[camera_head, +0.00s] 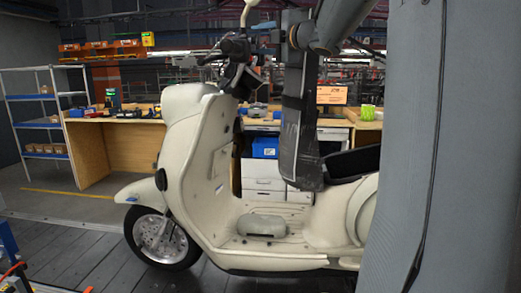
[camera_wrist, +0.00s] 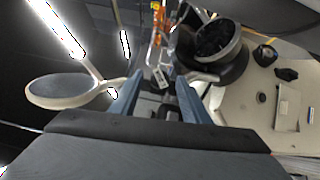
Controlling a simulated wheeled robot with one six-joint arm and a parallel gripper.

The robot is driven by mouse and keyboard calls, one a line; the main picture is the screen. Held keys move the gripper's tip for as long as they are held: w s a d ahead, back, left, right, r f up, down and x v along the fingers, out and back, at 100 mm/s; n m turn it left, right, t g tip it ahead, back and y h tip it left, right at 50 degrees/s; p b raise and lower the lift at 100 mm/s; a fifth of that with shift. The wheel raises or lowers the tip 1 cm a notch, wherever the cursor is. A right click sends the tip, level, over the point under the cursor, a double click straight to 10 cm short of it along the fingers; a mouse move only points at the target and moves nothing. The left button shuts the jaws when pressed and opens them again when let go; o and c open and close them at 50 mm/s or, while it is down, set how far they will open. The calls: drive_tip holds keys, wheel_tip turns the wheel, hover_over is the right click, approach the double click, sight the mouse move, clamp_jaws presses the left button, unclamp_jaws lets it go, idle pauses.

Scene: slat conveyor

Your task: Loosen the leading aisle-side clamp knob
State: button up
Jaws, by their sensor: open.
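No clamp knob can be made out for certain in either view. A cream scooter (camera_head: 200,150) stands upright on the dark slat conveyor (camera_head: 90,256), its front wheel (camera_head: 160,238) at the left. A round black part (camera_head: 161,180) sits on the edge of its front shield; I cannot tell what it is. In the wrist view, my gripper (camera_wrist: 157,98) is open, with nothing seen between its two blue-grey fingers. A round mirror (camera_wrist: 62,90) is left of the fingers, and a dark round handlebar part (camera_wrist: 215,42) is to their upper right. My gripper's fingertips are not distinguishable in the head view.
A wooden workbench (camera_head: 92,150) with tools and a shelf rack (camera_head: 40,110) stand behind the scooter. A blue bin (camera_head: 265,147) and white drawers (camera_head: 262,180) show behind its step-through. The dark slats left of the front wheel look clear.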

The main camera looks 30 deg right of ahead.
drive_tip(key=shift+f+n+t+y+b, duration=0.35)
drive_tip(key=shift+n+t+b, duration=0.3)
drive_tip(key=shift+b, duration=2.1)
drive_tip(key=shift+f+n+t+y+b, duration=0.15)
drive_tip(key=shift+n+t+y+b, duration=0.5)
drive_tip(key=shift+b, duration=2.1)
drive_tip(key=r+b+v, duration=0.1)
drive_tip(key=v, duration=0.6)
drive_tip(key=w+a+f+m+g+h+p, duration=0.1)
drive_tip(key=w+f+m+g+h, duration=0.1)
drive_tip(key=f+m, duration=0.6)
drive_tip(key=w+a+f+m+g+h+p, duration=0.1)
drive_tip(key=f+m+g+h, duration=0.4)
drive_tip(key=f, duration=1.5)
drive_tip(key=shift+w+f+m+h+p, duration=0.3)
drive_tip(key=shift+w+m+h+p, duration=0.35)
drive_tip(key=shift+m, duration=0.75)
